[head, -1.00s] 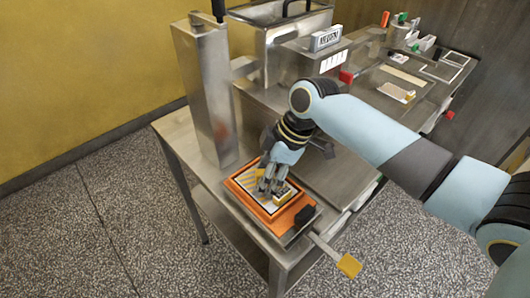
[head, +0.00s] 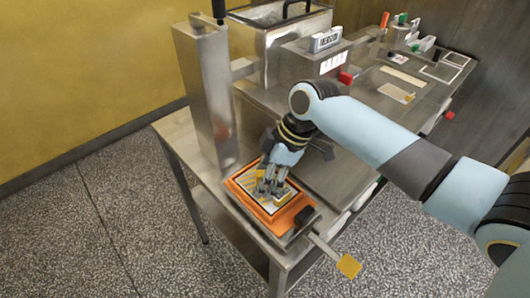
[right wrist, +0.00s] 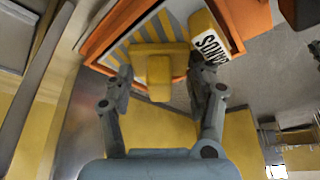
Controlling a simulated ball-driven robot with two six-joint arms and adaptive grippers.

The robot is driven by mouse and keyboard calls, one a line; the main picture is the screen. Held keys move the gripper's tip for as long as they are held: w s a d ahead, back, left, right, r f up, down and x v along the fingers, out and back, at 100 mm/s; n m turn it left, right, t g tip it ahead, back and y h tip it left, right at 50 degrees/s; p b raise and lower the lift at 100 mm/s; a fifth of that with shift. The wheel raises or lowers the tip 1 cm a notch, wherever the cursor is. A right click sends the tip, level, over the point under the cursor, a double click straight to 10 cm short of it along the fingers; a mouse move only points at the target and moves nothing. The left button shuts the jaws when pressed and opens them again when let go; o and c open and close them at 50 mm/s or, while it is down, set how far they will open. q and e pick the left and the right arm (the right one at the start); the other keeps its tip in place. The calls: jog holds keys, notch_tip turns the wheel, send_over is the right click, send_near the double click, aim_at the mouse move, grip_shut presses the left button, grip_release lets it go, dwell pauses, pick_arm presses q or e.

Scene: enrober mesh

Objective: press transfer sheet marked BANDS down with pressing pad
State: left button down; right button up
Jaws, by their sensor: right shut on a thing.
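The transfer sheet marked BANDS (right wrist: 143,31) is a sheet with yellow and grey stripes, lying in an orange frame (head: 234,188) at the near end of the steel bench. It also shows in the head view (head: 251,181). A yellow block with a lettered white label (right wrist: 212,42) sits at the sheet's corner. My right gripper (right wrist: 162,80) is shut on the yellow pressing pad (right wrist: 158,68), over the striped sheet; whether the pad touches the sheet is hard to tell. My right gripper also shows over the frame in the head view (head: 270,188). My left gripper is out of view.
A tall steel column (head: 205,95) stands just behind the frame. A black knob (head: 305,215) and a yellow-ended lever (head: 347,265) stick out at the near edge. A steel machine with a small display (head: 325,40) stands further back. Loose cards lie at the far right.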

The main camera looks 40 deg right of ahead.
notch_tip(320, 180, up, 2)
jog(key=shift+r+p, duration=0.1)
jog(key=shift+p, duration=1.05)
jog(key=shift+r, duration=2.35)
